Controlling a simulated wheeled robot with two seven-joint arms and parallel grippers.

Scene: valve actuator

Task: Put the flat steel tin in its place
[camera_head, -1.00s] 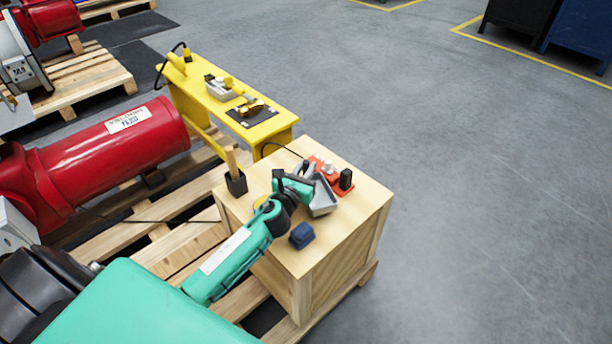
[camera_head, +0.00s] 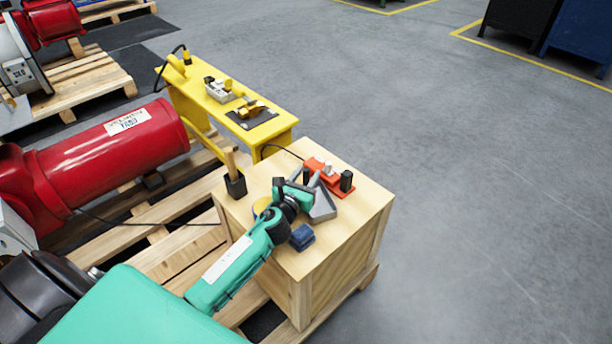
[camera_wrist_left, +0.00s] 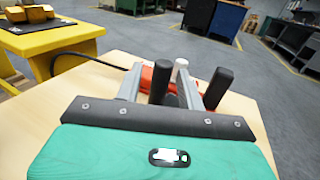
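A grey, flat metal piece (camera_head: 322,207) lies on the wooden crate top, just right of my left gripper (camera_head: 304,182) in the head view. It may be the flat steel tin, but its outline is partly hidden and I cannot tell for certain. My left gripper is over the crate top. In the left wrist view its two grey fingers (camera_wrist_left: 161,84) stand apart, and I see nothing held between them. Beyond and between them is an orange-red fixture (camera_head: 330,176) with dark upright posts (camera_wrist_left: 218,88). My right gripper is not in view.
A dark blue block (camera_head: 302,237) sits by my left wrist. A yellow round thing (camera_head: 262,205) is partly behind my arm. A black holder (camera_head: 236,186) stands at the crate's left edge. A yellow bench (camera_head: 200,98) with parts stands behind. The crate's front right top is clear.

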